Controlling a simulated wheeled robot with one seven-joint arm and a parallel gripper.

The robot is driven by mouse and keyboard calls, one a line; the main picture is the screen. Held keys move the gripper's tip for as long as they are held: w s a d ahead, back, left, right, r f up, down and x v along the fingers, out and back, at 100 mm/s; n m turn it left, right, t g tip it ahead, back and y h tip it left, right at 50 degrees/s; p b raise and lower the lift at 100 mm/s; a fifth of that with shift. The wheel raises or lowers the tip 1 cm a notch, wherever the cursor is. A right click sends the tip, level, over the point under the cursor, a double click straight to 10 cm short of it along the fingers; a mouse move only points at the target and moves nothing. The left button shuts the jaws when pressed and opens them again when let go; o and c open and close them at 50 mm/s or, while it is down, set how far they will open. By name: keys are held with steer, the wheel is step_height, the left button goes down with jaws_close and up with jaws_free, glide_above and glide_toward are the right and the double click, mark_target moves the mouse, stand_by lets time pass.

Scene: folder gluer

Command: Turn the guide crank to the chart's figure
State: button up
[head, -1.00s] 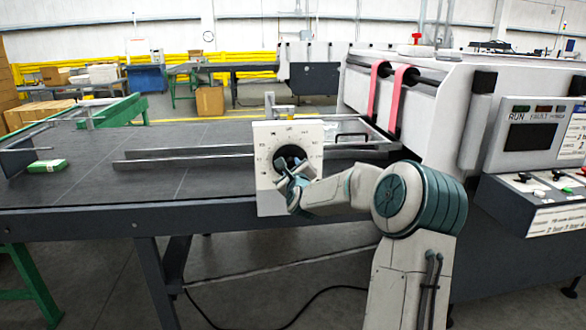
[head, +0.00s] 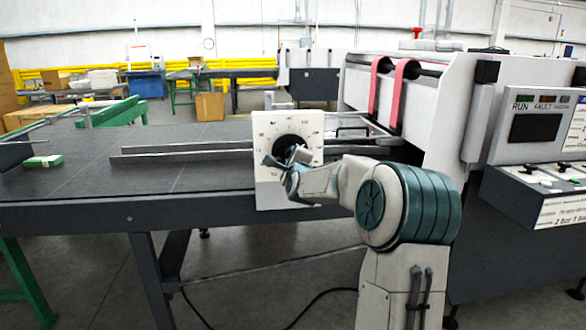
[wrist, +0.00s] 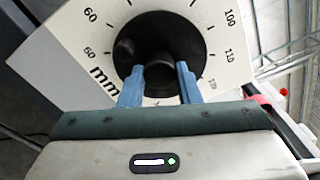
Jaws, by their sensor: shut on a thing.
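The guide crank's white dial plate (head: 308,124) stands at the table's front edge in the head view, with printed figures around a black hub. In the wrist view the dial plate (wrist: 75,40) shows "mm" and figures such as 60, 100 and 110. The black crank disc (wrist: 165,32) is at its middle. My gripper (wrist: 159,86) is shut on the crank's black knob (wrist: 160,74), one blue finger on each side. In the head view my gripper (head: 279,166) covers the lower part of the dial. The pointer reading cannot be made out.
Long metal guide rails (head: 180,154) cross the dark table (head: 110,185) behind the dial. The white machine with red belts (head: 403,85) and a control console (head: 535,130) stands at right. A printed sheet (head: 577,135) hangs there, illegible.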

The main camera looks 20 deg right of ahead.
steer(key=n+b, duration=1.2)
steer(key=n, duration=1.2)
steer(key=shift+b, duration=0.4)
steer(key=shift+n, duration=0.3)
steer(key=o, duration=1)
steer(key=shift+c, duration=0.2)
steer(key=shift+r, duration=0.1)
steer(key=shift+a, duration=0.1)
